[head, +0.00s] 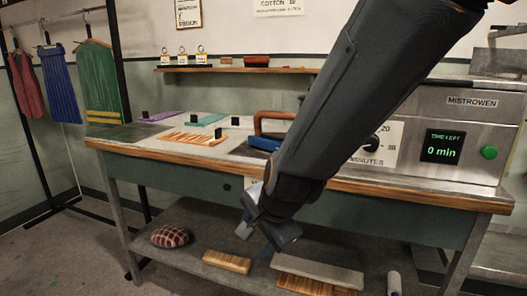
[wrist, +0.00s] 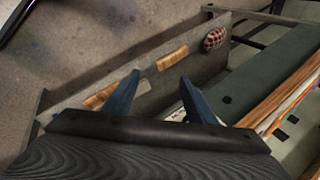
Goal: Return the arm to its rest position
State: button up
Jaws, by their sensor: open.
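My arm (head: 345,90) reaches down from the upper right across the head view, in front of the workbench. My gripper (head: 257,240) hangs at the bench's front, below the top's wooden edge. In the wrist view my gripper (wrist: 159,78) shows two blue fingers spread apart with nothing between them. It is open and empty. Beyond the fingers lies the lower shelf (wrist: 115,115), and the bench edge (wrist: 285,98) is at the right. My arm hides part of the bench top and machine.
The bench top (head: 120,135) holds colored pads, a blue-based iron-like tool (head: 265,144) and a steel machine (head: 465,125) reading "0 min". The lower shelf carries a checked cushion (head: 171,237), wooden blocks (head: 227,262) and a white cylinder (head: 394,283). Garments (head: 98,85) hang left.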

jog(key=s+d+r+n+g+h+p, duration=0.1)
jog(key=s+d+r+n+g, duration=0.15)
jog(key=s+d+n, duration=0.45)
jog(key=s+d+r+n+g+h, duration=0.1)
jog(key=s+d+n+g, duration=0.2)
jog(key=s+d+n, duration=0.45)
jog(key=s+d+r+m+h+p, duration=0.1)
jog(key=d+r+m+p, duration=0.4)
jog(key=p, duration=0.9)
notch_tip(320, 180, up, 2)
jog(key=shift+s+d, duration=0.3)
jog(key=shift+d, duration=0.55)
